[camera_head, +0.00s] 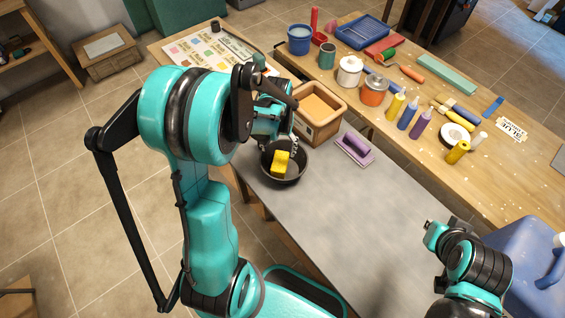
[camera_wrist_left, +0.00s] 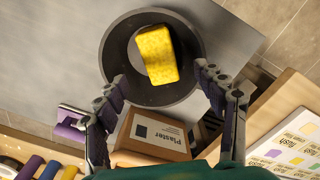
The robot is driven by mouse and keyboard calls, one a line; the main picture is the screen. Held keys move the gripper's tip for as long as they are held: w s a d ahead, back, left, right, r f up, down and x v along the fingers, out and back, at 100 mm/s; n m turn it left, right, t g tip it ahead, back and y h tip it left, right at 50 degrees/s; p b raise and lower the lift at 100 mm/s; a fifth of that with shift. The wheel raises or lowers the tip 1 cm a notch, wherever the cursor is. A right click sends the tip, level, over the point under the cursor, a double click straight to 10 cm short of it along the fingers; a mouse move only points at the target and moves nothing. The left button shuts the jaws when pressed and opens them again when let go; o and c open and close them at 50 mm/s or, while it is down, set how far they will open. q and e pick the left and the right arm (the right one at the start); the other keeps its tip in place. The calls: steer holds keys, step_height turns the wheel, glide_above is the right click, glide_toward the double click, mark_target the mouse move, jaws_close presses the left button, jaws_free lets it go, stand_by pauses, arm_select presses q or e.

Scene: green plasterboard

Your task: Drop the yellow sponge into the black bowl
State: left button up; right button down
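The yellow sponge (camera_head: 280,162) is inside the black bowl (camera_head: 297,177) on the grey table top. The left wrist view shows the sponge (camera_wrist_left: 157,54) tilted within the rim of the bowl (camera_wrist_left: 112,62), and no finger touches it. My left gripper (camera_wrist_left: 168,82) is open and empty, its fingers spread wide at the near side of the bowl. In the head view my left gripper (camera_head: 282,143) is just above the bowl, partly hidden by my arm. My right gripper (camera_head: 436,236) is at the lower right, away from the bowl; its fingers are not clear.
A cardboard box (camera_head: 318,127) labelled Plaster in the wrist view stands beside the bowl. A purple float (camera_head: 354,149) lies to its right. Paint bottles, pots and tools crowd the wooden bench (camera_head: 400,148) behind. A blue container (camera_head: 525,262) is at right. The middle of the grey table is clear.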

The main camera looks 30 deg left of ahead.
arm_select(q)
step_height(320, 180, up, 12)
stand_by(0.7)
steer(key=s+d+f+m+t+b, duration=0.3)
steer(key=s+d+t+b, duration=0.3)
steer(key=s+d, duration=0.4)
steer(key=shift+s+d+f+t, duration=0.3)
steer(key=shift+s+f+t, duration=0.1)
steer(key=shift+f+t, duration=0.15)
stand_by(1.6)
